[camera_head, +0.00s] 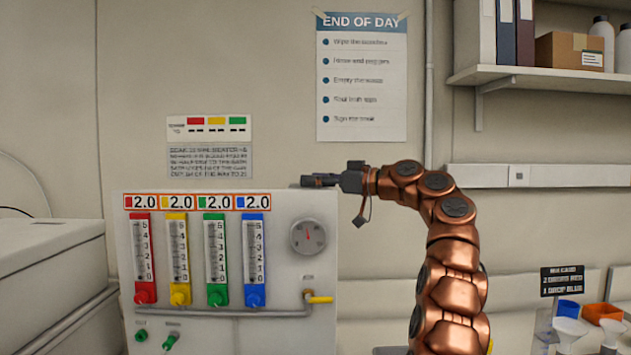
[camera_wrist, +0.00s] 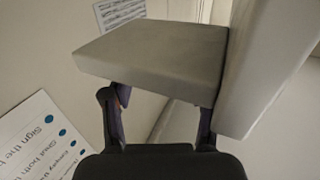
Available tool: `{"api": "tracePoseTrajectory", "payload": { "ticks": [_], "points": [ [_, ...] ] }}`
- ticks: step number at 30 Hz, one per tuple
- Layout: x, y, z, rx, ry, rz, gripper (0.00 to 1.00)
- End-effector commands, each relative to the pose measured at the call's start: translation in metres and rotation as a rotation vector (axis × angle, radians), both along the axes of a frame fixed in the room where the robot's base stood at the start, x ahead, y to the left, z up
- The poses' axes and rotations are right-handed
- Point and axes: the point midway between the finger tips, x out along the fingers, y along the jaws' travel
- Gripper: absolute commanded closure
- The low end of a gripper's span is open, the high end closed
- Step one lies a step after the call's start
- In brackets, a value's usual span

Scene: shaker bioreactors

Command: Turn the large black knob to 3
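No large black knob can be made out in either view. The pale grey panel box (camera_head: 275,290) stands against the wall, with a round grey dial with a red needle (camera_head: 308,236) at its upper right. My gripper (camera_head: 308,181) is just above the box's top right edge, pointing left. In the wrist view my gripper (camera_wrist: 160,125) has its two dark fingers spread apart, with nothing visibly gripped. A grey box-shaped surface (camera_wrist: 150,55) fills the space ahead of the fingers; whether they touch it I cannot tell.
Red, yellow, green and blue flow tubes (camera_head: 198,250) line the panel under displays reading 2.0. A yellow-handled valve (camera_head: 318,299) is at its lower right. An END OF DAY poster (camera_head: 361,77) hangs above. A shelf (camera_head: 540,77) holds binders and a box at right.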

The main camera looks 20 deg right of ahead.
Motion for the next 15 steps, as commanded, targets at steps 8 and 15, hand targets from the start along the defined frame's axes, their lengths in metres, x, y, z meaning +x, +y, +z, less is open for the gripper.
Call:
{"api": "tracePoseTrajectory", "payload": {
  "ticks": [8, 15],
  "points": [
    [-0.0002, -0.0001, 0.0003, 0.001, -0.001, 0.0, 0.35],
    [-0.0046, -0.0035, 0.001, -0.001, -0.002, 0.001, 0.35]
  ]
}}
